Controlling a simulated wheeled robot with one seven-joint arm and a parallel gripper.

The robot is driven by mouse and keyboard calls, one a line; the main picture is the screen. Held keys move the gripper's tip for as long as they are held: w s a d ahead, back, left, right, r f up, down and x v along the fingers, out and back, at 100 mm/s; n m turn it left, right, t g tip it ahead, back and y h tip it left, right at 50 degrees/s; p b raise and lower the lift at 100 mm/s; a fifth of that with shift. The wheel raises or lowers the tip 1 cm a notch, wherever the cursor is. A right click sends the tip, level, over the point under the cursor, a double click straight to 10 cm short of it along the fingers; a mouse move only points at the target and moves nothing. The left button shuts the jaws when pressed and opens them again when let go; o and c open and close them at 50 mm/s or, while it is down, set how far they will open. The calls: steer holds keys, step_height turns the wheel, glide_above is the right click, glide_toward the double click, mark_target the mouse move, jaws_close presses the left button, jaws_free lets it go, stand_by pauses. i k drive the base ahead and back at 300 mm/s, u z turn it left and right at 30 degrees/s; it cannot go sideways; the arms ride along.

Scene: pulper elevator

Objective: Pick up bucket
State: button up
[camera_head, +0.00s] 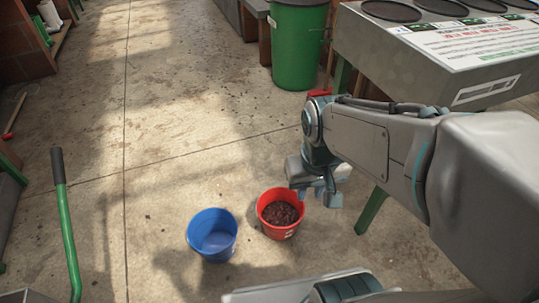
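A red bucket (279,232) stands upright on the concrete floor and holds dark brown material. A blue bucket (212,248) stands upright just to its left and looks empty. My gripper (318,196) hangs above and to the right of the red bucket, pointing down. Its fingers look spread apart with nothing between them. In the picture the gripper is close to the red bucket's right rim, but I cannot tell its exact height above it.
A metal table (428,60) with dark round trays and a printed sheet stands at the upper right, on green legs (371,211). A green bin (297,48) stands behind. A green handle (67,232) rises at the left. The floor at the centre left is clear.

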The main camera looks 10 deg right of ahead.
mark_target(280, 211)
steer(key=u, duration=2)
steer(key=k, duration=1.1)
steer(key=z, duration=2.05)
steer(key=i, duration=0.5)
